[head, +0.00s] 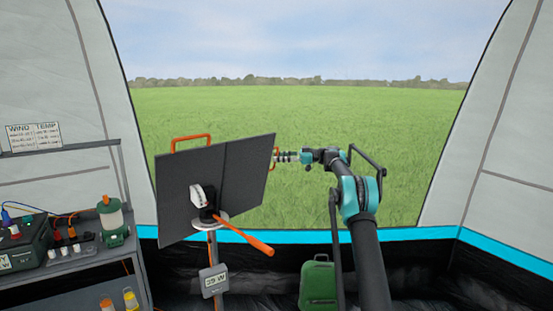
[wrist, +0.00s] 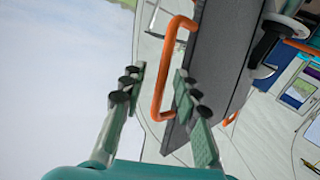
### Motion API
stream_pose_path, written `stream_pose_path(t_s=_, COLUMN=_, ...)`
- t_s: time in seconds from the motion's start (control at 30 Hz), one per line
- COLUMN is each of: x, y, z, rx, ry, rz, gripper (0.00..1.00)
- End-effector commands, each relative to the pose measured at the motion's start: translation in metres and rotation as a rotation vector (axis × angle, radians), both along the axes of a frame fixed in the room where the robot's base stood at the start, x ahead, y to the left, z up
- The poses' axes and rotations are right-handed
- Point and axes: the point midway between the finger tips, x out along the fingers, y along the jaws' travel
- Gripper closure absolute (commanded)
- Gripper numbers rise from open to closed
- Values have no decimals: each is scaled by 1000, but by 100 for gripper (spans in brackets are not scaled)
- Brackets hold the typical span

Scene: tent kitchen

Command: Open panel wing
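The solar panel (head: 226,175) stands on a post, its dark back facing the head camera. A seam runs down its middle between two sections. An orange handle (head: 192,138) rises from the top left edge. Another orange handle (head: 275,158) is on the right edge, partly hidden. My gripper (head: 284,157) is at that right edge. In the wrist view my gripper (wrist: 158,84) is open, and the long bar of an orange handle (wrist: 156,85) appears between its fingers. I cannot tell whether a finger touches it. The panel edge (wrist: 215,65) is close to the right finger.
An orange lever (head: 245,238) sticks out below the panel. A label box (head: 214,280) hangs on the post. A shelf (head: 95,262) with a lantern (head: 112,222) and a power box (head: 22,243) is at left. A green can (head: 318,284) stands right of the post.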

Motion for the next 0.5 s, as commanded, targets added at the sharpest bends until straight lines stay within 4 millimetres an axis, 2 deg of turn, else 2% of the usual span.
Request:
stream_pose_path(t_s=0.3, x=-5, y=-65, z=4, rx=1, ry=0, rz=-4, gripper=69)
stream_pose_path(t_s=0.5, x=-7, y=-93, z=6, rx=1, ry=0, rz=-4, gripper=69)
